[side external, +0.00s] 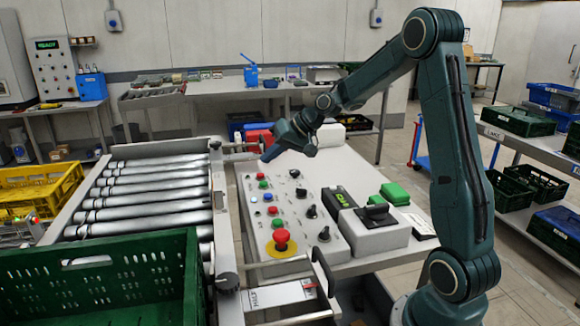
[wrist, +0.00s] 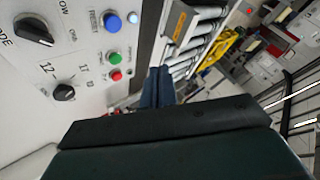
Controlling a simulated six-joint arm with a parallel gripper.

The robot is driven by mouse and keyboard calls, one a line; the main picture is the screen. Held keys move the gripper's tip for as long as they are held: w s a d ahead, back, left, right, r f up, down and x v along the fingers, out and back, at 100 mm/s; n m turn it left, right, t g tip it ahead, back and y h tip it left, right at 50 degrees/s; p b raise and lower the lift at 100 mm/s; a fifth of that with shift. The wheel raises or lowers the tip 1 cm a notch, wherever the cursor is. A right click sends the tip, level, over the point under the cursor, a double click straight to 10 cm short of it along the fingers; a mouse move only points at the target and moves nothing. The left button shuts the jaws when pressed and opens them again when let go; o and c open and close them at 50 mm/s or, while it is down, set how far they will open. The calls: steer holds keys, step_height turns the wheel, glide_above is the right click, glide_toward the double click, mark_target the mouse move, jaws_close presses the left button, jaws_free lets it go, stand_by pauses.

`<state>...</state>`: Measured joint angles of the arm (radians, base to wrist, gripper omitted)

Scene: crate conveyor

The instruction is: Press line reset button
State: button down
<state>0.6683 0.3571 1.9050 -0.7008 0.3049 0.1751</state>
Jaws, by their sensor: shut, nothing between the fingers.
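The control panel (side external: 300,222) lies on a white bench beside the roller conveyor. A blue button (side external: 268,197) sits among its buttons; in the wrist view the blue button (wrist: 112,22) has a partly readable label that looks like "RESET". A green button (wrist: 114,57) and a red button (wrist: 116,75) are beside it, with a small pale lamp (wrist: 132,18) nearby. My gripper (side external: 266,157) is shut and empty, tilted down above the far end of the panel, apart from the blue button. Its dark fingers (wrist: 157,88) also show in the wrist view.
A red mushroom button (side external: 281,236) on a yellow base is at the panel's near end. Black knobs (side external: 311,211) stand along its right side. The conveyor (side external: 150,190) and a green crate (side external: 100,280) are left. Green blocks (side external: 394,193) lie right.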

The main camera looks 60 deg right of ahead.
steer(key=shift+f, duration=4.1)
steer(key=shift+f, duration=0.9)
steer(key=shift+r, duration=0.9)
steer(key=shift+r, duration=0.1)
steer(key=shift+r, duration=2.4)
steer(key=shift+a, duration=0.1)
